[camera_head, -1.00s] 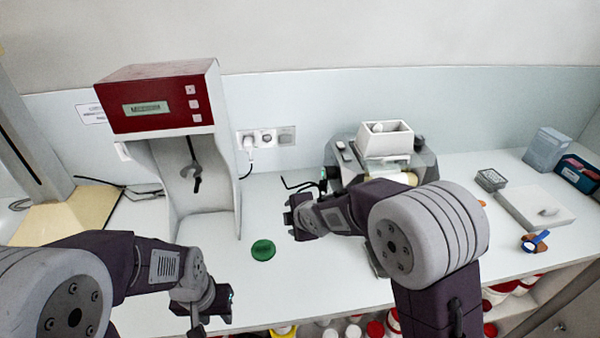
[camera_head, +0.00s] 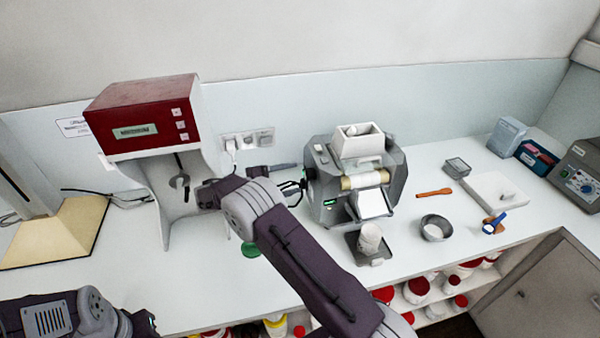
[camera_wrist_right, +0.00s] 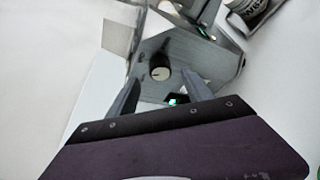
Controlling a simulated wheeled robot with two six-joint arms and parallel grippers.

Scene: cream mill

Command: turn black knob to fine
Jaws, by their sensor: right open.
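The cream mill (camera_head: 399,180) is a grey machine with a white hopper, right of centre on the bench in the head view. In the right wrist view its grey side panel (camera_wrist_right: 205,58) shows the black knob (camera_wrist_right: 160,72), which has a pale face with a dark mark. I cannot read a scale there. My right gripper (camera_wrist_right: 166,92) is open, with its fingers apart and the knob ahead between them, apparently untouched. In the head view the right gripper (camera_head: 294,178) points at the mill's left side. My left gripper (camera_head: 148,322) is low at the left, its jaws unclear.
A red-topped device (camera_head: 145,115) stands left of the mill. A green disc (camera_head: 251,249) lies partly behind my right arm. A white jar (camera_head: 370,240) stands on a dark tray before the mill. A metal bowl (camera_head: 436,228) and an orange spatula (camera_head: 434,193) lie to the right.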

